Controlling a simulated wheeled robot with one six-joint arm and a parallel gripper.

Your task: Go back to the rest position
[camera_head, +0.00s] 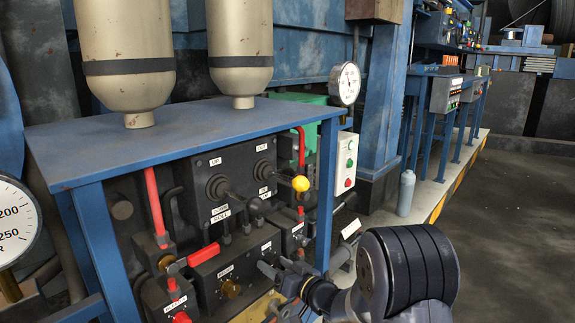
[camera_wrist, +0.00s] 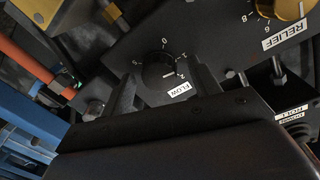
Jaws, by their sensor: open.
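My gripper (camera_head: 272,272) is at the lower middle of the head view, in front of the dark control block under the blue bench. In the wrist view my gripper (camera_wrist: 165,88) is open, its two dark fingers apart on either side of a black FLOW knob (camera_wrist: 158,72). The knob's pointer is near the 2 on its printed scale. I cannot tell whether the fingers touch the knob. My arm reaches in from the lower right of the head view.
A brass RELIEF knob (camera_head: 230,289) sits left of my gripper. A yellow-balled lever (camera_head: 300,183) sticks out above it. A red-handled lever (camera_head: 203,254), the blue bench (camera_head: 180,135) and its front right leg (camera_head: 326,195) are close. Open floor (camera_head: 510,230) lies to the right.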

